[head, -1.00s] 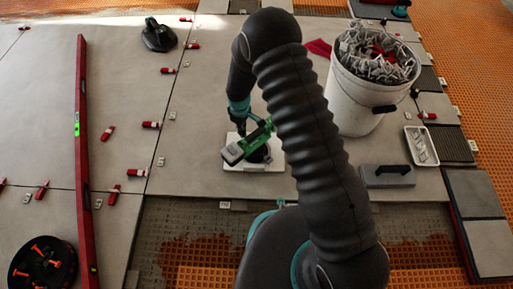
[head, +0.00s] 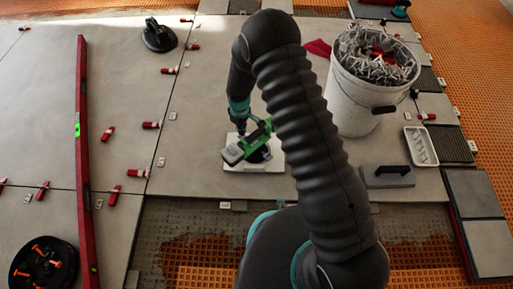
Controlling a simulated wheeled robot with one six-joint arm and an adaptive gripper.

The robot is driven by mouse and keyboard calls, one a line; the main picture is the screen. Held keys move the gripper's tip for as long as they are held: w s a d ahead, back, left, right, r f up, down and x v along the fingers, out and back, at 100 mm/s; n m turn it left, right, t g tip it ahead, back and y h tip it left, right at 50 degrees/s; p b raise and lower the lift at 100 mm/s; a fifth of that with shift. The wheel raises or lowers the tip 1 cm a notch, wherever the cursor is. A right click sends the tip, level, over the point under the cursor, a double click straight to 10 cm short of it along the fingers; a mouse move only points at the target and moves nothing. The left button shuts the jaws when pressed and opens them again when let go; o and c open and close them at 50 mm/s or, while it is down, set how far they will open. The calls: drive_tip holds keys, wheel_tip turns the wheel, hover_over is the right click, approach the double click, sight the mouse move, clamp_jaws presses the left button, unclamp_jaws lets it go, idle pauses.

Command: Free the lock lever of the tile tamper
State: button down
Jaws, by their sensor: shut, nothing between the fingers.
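The tile tamper (head: 236,154), green and grey with a black round base, sits on a white board (head: 238,167) on the large grey tiles in the head view. My gripper (head: 242,130) points down at the tamper's far side, close to its green upper part. Its fingers are small here and look shut and empty. I cannot tell whether they touch the tamper. My own arm hides the tamper's right side. The lock lever cannot be made out.
A white bucket (head: 349,105) full of grey clips stands to the right. A grey float (head: 388,177) and a white tray (head: 421,146) lie near it. A long red level (head: 83,215) lies at left. Red wedges are scattered across the tiles.

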wheel_tip(320, 180, up, 6)
drive_tip(key=p, duration=0.3)
drive_tip(key=shift+r, duration=0.15)
idle(0.3)
